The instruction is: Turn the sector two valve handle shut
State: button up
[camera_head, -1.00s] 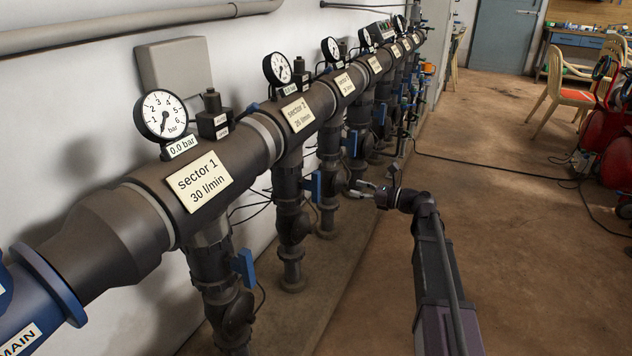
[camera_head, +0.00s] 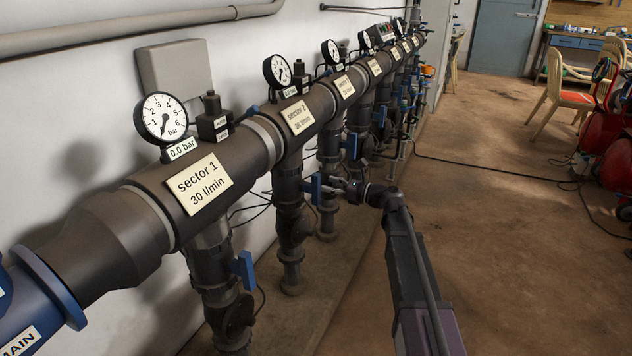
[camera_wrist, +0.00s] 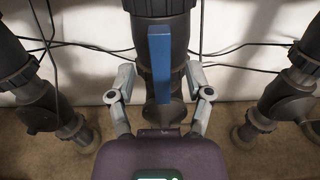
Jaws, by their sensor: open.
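The sector two valve handle (camera_head: 316,186) is a blue lever on the branch pipe below the sector 2 label (camera_head: 297,115). In the wrist view the blue handle (camera_wrist: 160,62) stands upright in front of the dark pipe, between the two grey fingers. My gripper (camera_head: 338,186) is at the handle's right side in the head view. In the wrist view my gripper (camera_wrist: 158,88) is open, one finger on each side of the handle with gaps between. I cannot tell whether anything touches.
The sector 1 blue handle (camera_head: 244,269) is nearer, and another blue handle (camera_head: 351,146) is farther along the manifold. Thin black cables run behind the pipe (camera_wrist: 100,45). Neighbouring pipes stand on both sides. The brown floor (camera_head: 490,200) on the right is largely clear.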

aim_at(319, 181)
jog(key=shift+x, duration=2.5)
grip_shut()
